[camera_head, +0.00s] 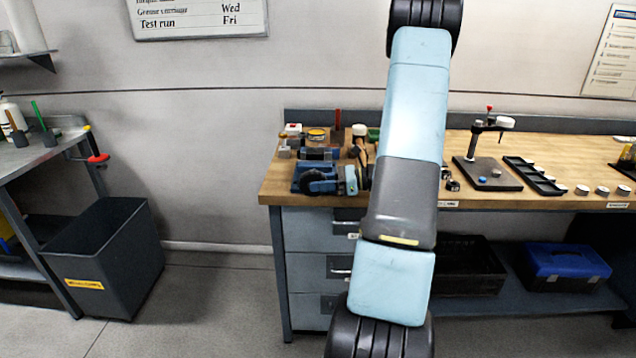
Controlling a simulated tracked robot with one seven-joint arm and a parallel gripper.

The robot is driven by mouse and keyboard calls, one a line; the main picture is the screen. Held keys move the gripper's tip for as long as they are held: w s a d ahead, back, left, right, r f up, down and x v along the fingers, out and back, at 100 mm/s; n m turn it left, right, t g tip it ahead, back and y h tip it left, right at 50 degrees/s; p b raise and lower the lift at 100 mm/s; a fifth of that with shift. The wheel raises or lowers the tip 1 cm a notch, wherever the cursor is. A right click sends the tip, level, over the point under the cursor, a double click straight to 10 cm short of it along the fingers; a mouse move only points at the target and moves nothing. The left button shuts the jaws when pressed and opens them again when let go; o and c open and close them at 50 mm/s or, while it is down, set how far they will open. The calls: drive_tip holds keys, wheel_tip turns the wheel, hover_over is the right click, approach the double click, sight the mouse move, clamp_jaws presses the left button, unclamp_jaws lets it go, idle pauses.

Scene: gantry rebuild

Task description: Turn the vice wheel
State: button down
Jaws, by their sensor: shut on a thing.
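The blue vice (305,172) stands on the left end of the wooden workbench, near its front edge. Its dark round wheel (312,183) faces the front. My gripper (335,186) reaches in from the right, low over the bench, and its fingers are at the right side of the wheel, shut on it. The fingertips are small and dark against the wheel, so the exact grip is hard to see. My large blue and grey arm crosses the middle of the view and hides the bench just right of the gripper.
Small tools and a tin (317,135) crowd the workbench (463,147) behind the vice. Right of my arm are a dark stand (488,174) and a black tray (533,176). A grey bin (105,258) stands on the floor at left, with open floor between it and the bench.

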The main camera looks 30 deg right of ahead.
drive_tip(key=shift+d+f+t+y, duration=0.15)
drive_tip(key=shift+f+t+y, duration=0.2)
drive_tip(key=shift+t+y, duration=0.45)
drive_tip(key=c, duration=1.2)
unclamp_jaws()
drive_tip(key=shift+w, duration=0.1)
drive_tip(key=shift+d, duration=0.1)
drive_tip(key=v, duration=1.2)
drive_tip(key=shift+f, duration=0.2)
